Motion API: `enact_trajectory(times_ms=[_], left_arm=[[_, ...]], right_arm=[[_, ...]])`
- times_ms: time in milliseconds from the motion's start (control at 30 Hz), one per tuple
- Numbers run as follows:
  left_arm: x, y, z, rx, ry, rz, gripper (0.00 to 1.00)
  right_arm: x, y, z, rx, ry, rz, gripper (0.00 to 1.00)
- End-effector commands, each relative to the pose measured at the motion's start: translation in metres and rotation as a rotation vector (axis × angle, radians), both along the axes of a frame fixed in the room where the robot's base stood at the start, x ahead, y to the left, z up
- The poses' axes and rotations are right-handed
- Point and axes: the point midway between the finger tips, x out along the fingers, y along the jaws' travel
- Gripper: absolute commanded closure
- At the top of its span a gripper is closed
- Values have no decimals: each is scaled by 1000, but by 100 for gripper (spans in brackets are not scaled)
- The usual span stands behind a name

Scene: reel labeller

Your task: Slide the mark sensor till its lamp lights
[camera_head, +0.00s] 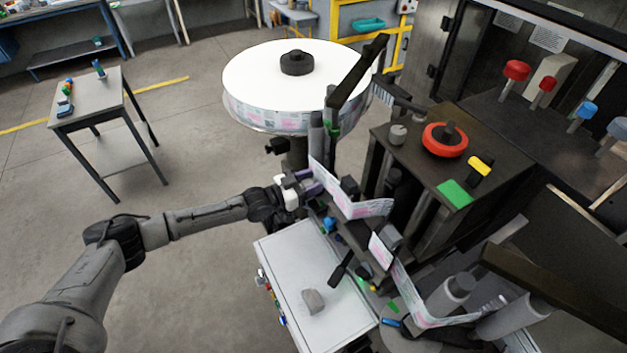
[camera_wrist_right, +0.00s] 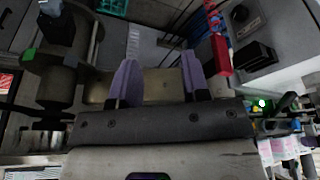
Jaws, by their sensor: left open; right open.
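My left gripper (camera_head: 308,182), with purple fingers, is open beside the printed label web (camera_head: 345,203) that runs along the labeller's front. A small black block (camera_head: 350,187) stands against the web just right of the gripper; I cannot tell if it is the mark sensor. A grey block (camera_head: 390,238) sits farther down the web. No lamp can be singled out for certain in the head view. My right gripper (camera_wrist_right: 159,62) is open in the right wrist view, with a dark machine part behind its fingers. A bright greenish-white spot (camera_wrist_right: 262,104) shows at that view's right.
A large white reel (camera_head: 262,80) stands behind the left gripper. A white cabinet top (camera_head: 300,265) with a grey lump (camera_head: 313,301) lies in front. The dark machine housing (camera_head: 400,165) rises on the right. A red part (camera_wrist_right: 219,55) is close to the right gripper.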

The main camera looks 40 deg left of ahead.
Motion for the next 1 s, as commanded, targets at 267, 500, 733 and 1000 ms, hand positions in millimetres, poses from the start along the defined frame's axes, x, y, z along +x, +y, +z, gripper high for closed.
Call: enact_trajectory(times_ms=[267, 500, 733, 1000], left_arm=[[9, -4, 1, 1, 0, 0, 53], [10, -4, 0, 1, 0, 0, 53], [9, -4, 0, 1, 0, 0, 72], [9, -4, 0, 1, 0, 0, 98]], right_arm=[[0, 1, 0, 4, 0, -3, 57], [0, 3, 0, 9, 0, -6, 57], [0, 3, 0, 11, 0, -7, 57], [0, 3, 0, 10, -1, -6, 57]])
